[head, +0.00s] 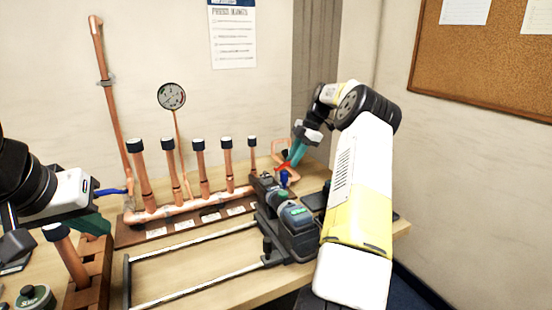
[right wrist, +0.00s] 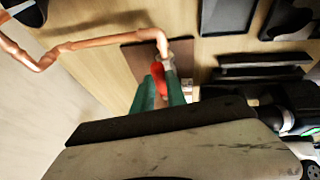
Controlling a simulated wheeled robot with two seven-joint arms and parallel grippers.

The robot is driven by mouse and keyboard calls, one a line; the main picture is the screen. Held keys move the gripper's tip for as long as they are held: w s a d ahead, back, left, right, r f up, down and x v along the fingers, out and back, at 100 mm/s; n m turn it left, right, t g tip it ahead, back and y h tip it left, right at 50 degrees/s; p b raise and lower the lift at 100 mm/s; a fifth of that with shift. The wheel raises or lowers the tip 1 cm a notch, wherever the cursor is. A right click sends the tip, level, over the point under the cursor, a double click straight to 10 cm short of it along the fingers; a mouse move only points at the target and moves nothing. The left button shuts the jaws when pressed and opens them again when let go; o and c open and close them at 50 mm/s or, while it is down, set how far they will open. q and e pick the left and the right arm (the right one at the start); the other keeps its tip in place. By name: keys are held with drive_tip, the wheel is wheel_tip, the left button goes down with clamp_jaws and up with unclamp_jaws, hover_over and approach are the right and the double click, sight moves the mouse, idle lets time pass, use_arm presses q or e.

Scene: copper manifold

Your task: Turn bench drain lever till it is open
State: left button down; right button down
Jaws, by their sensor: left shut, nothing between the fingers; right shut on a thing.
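The red drain lever (head: 283,167) is at the right end of the bench, beside a copper pipe loop (head: 284,147). My right gripper (head: 293,158) reaches down to it with its teal fingers. In the right wrist view, the fingers (right wrist: 160,80) are shut on the red lever (right wrist: 161,84), one on each side. The fingers partly hide the lever, so I cannot tell its exact angle. My left gripper (head: 92,224) is at the left edge, shut and empty, above a wooden rack and away from the lever.
The copper manifold (head: 190,207) with several black-capped risers stands left of the lever. A blue lever (head: 112,191) is at its left end. A dark press tool (head: 287,217) lies close in front of the drain lever. The wall is behind.

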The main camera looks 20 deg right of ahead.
drive_tip(key=c, duration=1.3)
unclamp_jaws()
drive_tip(key=shift+w, duration=0.1)
drive_tip(key=shift+c, duration=0.2)
drive_tip(key=v, duration=0.7)
drive_tip(key=shift+r, duration=0.35)
drive_tip(key=shift+d, duration=0.2)
